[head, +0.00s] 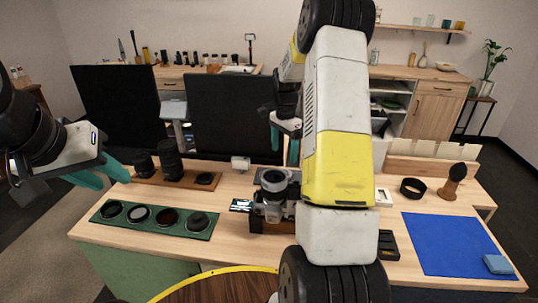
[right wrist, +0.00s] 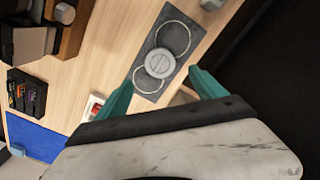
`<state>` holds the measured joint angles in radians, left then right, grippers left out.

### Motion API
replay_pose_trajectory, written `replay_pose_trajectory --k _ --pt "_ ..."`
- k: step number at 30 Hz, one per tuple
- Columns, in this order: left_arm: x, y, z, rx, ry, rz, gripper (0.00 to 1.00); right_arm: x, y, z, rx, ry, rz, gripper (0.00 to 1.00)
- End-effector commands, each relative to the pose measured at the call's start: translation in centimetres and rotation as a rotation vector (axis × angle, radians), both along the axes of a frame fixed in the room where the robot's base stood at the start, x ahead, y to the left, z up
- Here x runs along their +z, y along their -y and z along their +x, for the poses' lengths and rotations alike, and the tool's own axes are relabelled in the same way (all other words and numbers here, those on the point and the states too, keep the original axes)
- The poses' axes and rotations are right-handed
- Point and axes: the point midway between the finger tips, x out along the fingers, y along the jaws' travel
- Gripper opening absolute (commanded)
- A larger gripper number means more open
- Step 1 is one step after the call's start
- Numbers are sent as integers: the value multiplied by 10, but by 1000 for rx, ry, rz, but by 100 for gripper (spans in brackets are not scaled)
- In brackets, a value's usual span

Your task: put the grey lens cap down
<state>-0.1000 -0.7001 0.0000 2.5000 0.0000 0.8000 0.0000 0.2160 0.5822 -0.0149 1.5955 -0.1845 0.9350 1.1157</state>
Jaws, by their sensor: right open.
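The grey lens cap (right wrist: 160,63) is a light round disc in the right wrist view. It appears to lie on a dark grey pad (right wrist: 141,79) marked with two pale rings, overlapping the inner edges of both rings. My right gripper (right wrist: 163,91) is open, its teal fingers apart on either side of the pad's near end, with nothing between the tips. My left gripper (head: 101,174) is open and empty at the left, beyond the table's edge.
A camera (head: 274,203) stands mid-table. A green tray (head: 178,229) holds several round filters at front left; lenses stand on a wooden board (head: 149,180) behind. A black ring (head: 412,188), brush stand (head: 451,189) and blue mat (head: 450,245) are at right. Dark screens (head: 235,115) rise behind.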

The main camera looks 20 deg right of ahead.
Motion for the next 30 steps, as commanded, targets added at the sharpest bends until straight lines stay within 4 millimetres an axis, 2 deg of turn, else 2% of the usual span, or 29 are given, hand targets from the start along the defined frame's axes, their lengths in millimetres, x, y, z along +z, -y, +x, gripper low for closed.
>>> replay_pose_trajectory --k 3,10,14,18,21,25,30 --pt "0 0 0 0 0 0 36 20 0 1 -1 3 0 80" --pt "0 0 0 0 0 0 36 46 -4 -3 24 13 1 80" --pt "0 0 0 0 0 0 36 85 -23 -22 137 71 6 80" --pt "0 0 0 0 0 0 36 141 -56 -65 351 171 4 80" --pt "0 0 0 0 0 0 36 172 -79 -104 516 245 -7 80" --pt "0 0 0 0 0 0 36 200 -106 -158 727 346 -35 80" --pt "0 0 0 0 0 0 36 213 -135 -228 987 469 -93 80"
